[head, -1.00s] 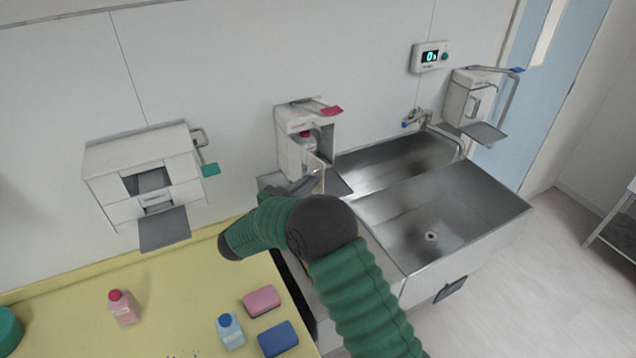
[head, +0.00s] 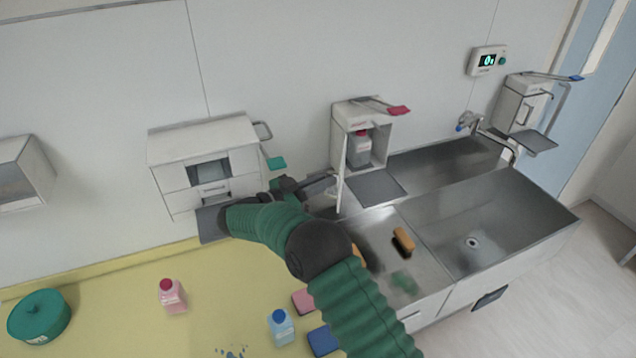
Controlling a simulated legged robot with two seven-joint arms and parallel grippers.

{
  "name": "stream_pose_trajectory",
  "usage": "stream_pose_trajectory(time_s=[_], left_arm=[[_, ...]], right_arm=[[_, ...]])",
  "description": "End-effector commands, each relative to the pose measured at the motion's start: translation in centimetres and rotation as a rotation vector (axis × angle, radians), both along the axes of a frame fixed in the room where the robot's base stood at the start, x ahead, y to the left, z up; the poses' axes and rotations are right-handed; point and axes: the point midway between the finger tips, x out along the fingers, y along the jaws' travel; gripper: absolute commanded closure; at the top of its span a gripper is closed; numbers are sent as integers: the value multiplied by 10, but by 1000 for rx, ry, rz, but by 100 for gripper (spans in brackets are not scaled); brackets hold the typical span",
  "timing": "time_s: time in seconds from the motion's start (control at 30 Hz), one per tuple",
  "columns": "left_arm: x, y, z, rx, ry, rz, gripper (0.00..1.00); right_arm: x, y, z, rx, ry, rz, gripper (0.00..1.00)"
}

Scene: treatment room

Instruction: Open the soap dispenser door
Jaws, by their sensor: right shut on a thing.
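The soap dispenser (head: 353,112) is a white wall box with a red-tipped lever on top. Its door (head: 341,187) is swung out toward me and shows nearly edge-on at the box's left side. Inside the open box stands a bottle (head: 360,148) with a red cap. My right gripper (head: 328,184) is at the left of the door, shut on the door's handle; the grip itself is small and partly hidden. My left gripper is out of view.
A white dispenser with a green lever (head: 205,148) hangs close left of my gripper. Steel sinks (head: 500,215) lie to the right. The yellow counter below holds a pink bottle (head: 172,296), a blue-capped bottle (head: 281,327), sponges and a green round container (head: 39,316).

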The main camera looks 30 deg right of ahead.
Motion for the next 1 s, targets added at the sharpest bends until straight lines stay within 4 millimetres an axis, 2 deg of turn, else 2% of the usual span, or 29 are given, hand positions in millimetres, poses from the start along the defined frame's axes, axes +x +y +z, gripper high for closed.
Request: stream_pose_trajectory(time_s=[0.67, 0.7, 0.83, 1.0], left_arm=[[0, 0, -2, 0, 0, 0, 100], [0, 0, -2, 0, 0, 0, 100], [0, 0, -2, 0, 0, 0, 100], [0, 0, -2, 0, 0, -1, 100]], right_arm=[[3, -3, 2, -6, -1, -64, 100], [3, -3, 2, -6, -1, -64, 87], [3, -1, 1, -5, -1, -64, 71], [2, 3, 2, -6, 0, -63, 71]])
